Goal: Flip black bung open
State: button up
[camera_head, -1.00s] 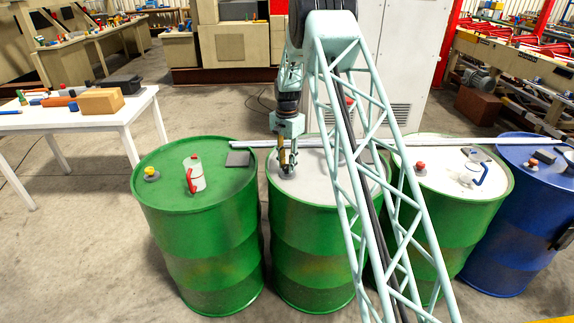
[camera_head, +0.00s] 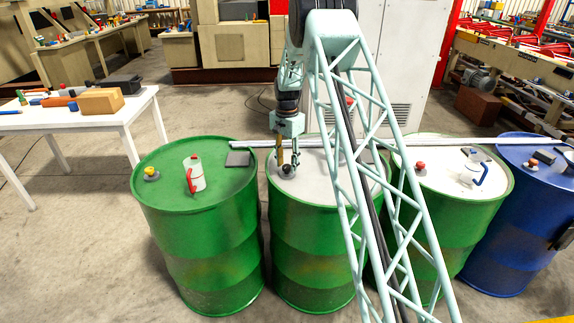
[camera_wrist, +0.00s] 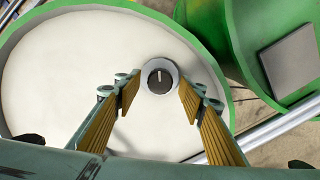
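The black bung (camera_wrist: 160,76) is a round dark cap with a pale line on it, set in a light grey ring. It sits on the white top of the middle green drum (camera_wrist: 60,80). In the head view the bung (camera_head: 287,171) shows near the left side of that drum top (camera_head: 313,190). My gripper (camera_wrist: 158,94) is open and empty, with one yellow-padded finger on each side of the bung in the wrist view. In the head view my gripper (camera_head: 288,158) points down just above the bung. Contact with it cannot be told.
A green drum (camera_head: 195,240) to the left carries a yellow bung (camera_head: 151,173), a bottle (camera_head: 194,174) and a grey plate (camera_head: 237,159). A drum with a red bung (camera_head: 420,167) and a blue drum (camera_head: 510,240) stand right. A metal rail (camera_head: 440,143) runs behind the drums.

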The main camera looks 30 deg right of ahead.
aim_at(287, 166)
notch_tip(287, 166, up, 12)
jog(key=shift+f, duration=0.15)
dwell(0.6)
dwell(0.5)
